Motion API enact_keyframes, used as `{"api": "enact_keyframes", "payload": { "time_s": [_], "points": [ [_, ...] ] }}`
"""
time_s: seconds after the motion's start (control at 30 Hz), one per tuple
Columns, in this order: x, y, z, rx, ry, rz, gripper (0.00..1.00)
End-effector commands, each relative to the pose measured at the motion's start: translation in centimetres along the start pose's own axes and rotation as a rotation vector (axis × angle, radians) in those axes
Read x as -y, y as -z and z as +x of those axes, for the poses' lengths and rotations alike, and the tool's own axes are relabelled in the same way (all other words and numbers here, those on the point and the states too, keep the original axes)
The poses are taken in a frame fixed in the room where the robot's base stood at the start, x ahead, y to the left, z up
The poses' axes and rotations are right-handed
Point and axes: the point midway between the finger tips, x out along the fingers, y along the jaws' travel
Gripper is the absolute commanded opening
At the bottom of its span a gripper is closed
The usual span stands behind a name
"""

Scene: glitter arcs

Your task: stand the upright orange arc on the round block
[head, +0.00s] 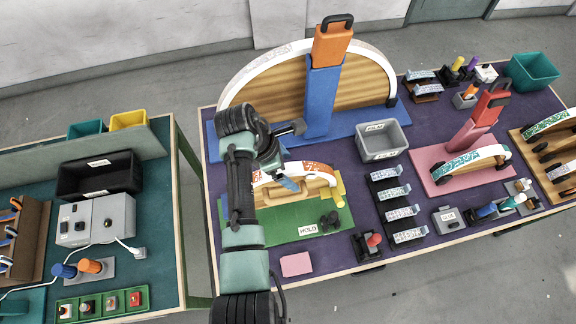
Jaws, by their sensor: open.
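The orange arc (318,168) is a white curved strip with orange glitter pattern. It stands upright on the green board (290,237), at its back. A pale wooden rounded block (295,194) shows under and just in front of it; I cannot tell whether the two touch. My gripper (286,180) is open and hangs from above at the arc's left-middle part, overlapping it in this view. A small blue piece shows at the fingertips. My wrist hides part of the arc, and contact is unclear.
A larger wood-backed white arc (258,72) and a blue post with orange top (332,44) stand behind. A grey bin (381,154) is right.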

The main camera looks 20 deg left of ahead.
Motion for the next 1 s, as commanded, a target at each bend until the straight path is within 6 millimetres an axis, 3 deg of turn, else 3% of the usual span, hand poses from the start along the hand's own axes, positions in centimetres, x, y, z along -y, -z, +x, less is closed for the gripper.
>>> {"api": "enact_keyframes", "payload": {
  "time_s": [0.6, 1.0],
  "points": [
    [-0.1, -1.5, -3.6, -0.001, -0.002, 0.001, 0.97],
    [-0.1, -1.4, -3.6, 0.0, -0.002, 0.0, 0.97]
  ]
}}
